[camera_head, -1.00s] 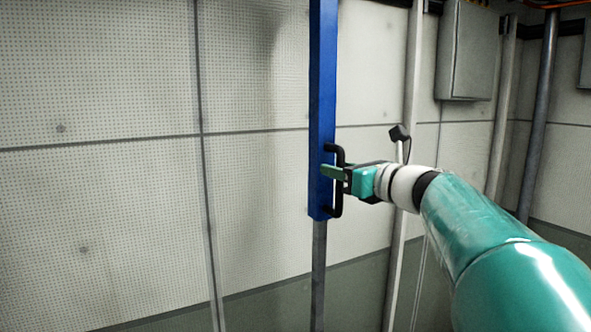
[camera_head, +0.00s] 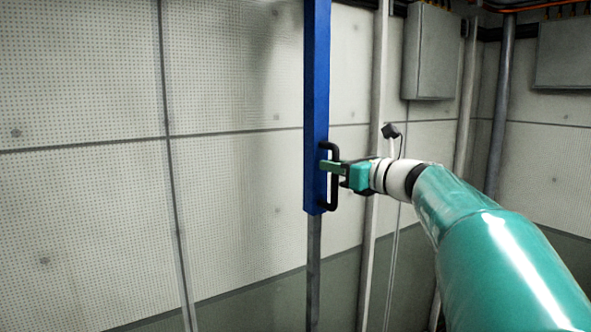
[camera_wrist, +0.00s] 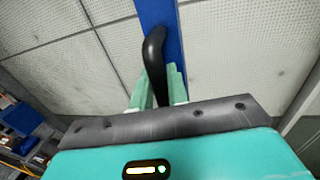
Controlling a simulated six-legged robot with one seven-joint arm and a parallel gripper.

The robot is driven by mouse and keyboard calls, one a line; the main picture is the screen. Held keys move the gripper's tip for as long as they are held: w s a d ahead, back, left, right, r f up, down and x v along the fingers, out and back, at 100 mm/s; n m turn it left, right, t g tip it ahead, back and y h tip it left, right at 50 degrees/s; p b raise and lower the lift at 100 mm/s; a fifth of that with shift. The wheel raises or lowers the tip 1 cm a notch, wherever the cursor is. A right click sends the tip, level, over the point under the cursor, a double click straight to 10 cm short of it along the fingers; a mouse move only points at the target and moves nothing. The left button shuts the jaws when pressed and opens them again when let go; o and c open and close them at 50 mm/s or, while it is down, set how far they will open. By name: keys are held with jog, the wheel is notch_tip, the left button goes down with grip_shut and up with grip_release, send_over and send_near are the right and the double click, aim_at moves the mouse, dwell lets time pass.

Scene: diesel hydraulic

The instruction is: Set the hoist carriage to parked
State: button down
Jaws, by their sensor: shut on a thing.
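The hoist carriage is a blue upright bar (camera_head: 316,90) on a grey post (camera_head: 313,265), with a black D-shaped handle (camera_head: 333,193) on the right side of its lower end. My gripper (camera_head: 333,167) is shut on the handle's upright grip, coming in from the right. In the wrist view, the black handle (camera_wrist: 153,60) runs between my green fingers (camera_wrist: 158,88), with the blue bar (camera_wrist: 165,20) behind it. The fingers hide part of the grip.
Pale perforated wall panels (camera_head: 90,80) stand behind the bar. Grey wall boxes (camera_head: 431,50) and a vertical pipe (camera_head: 502,110) are at the right. Cluttered equipment (camera_wrist: 20,120) shows at the left of the wrist view. The space left of the bar looks clear.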

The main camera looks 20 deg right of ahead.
jog(key=shift+w+d+r, duration=0.1)
jog(key=shift+w+d, duration=0.05)
jog(key=shift+d, duration=1.15)
jog(key=c, duration=1.4)
grip_release()
jog(key=shift+w+d, duration=0.1)
jog(key=shift+d, duration=0.1)
jog(key=shift+c, duration=0.2)
jog(key=v, duration=1.3)
jog(key=shift+s, duration=0.5)
jog(key=shift+a, duration=0.15)
